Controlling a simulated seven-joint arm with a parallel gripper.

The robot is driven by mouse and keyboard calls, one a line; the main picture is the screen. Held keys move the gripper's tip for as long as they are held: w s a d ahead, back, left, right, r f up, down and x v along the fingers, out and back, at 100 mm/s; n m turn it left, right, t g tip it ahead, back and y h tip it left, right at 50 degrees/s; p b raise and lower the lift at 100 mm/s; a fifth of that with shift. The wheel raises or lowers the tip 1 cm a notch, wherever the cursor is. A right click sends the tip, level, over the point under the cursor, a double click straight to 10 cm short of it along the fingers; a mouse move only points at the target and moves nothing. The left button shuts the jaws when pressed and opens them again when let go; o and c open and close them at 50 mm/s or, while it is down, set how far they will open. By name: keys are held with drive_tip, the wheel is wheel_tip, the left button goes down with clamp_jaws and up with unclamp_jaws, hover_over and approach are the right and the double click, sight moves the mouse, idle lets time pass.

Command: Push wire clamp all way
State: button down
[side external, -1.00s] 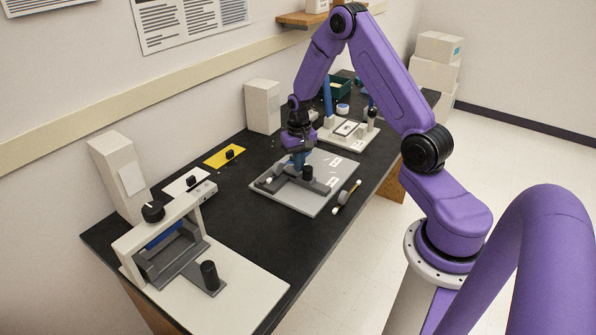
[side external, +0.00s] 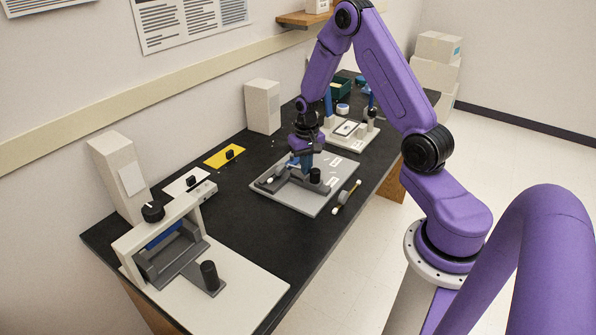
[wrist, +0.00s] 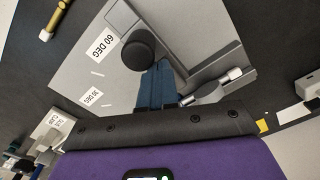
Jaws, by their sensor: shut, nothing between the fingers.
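A grey plate (side external: 310,207) marked with angle labels lies mid-bench, with a dark grey bar fixture (wrist: 195,50) on it. A black round knob (side external: 315,175) stands on the fixture and also shows in the wrist view (wrist: 138,50). A silver, white-ended pin-like part (wrist: 230,75) lies at the fixture's other side; I cannot tell which part is the wire clamp. My gripper (side external: 305,168) points down, its blue fingers shut and empty right beside the knob. In the wrist view the fingers (wrist: 157,88) sit close to the knob; contact is unclear.
A cream fixture with a black-knobbed slide (side external: 209,276) stands at the near left. A thin rod with pale ends (side external: 346,197) lies right of the plate. Another light fixture (side external: 345,130) stands behind. A yellow card (side external: 225,156) lies left. Bare black bench separates the stations.

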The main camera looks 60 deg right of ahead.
sight(307, 178)
drive_tip(key=shift+s, duration=1)
drive_tip(key=shift+w, duration=0.85)
wheel_tip(307, 178, up, 7)
idle(0.4)
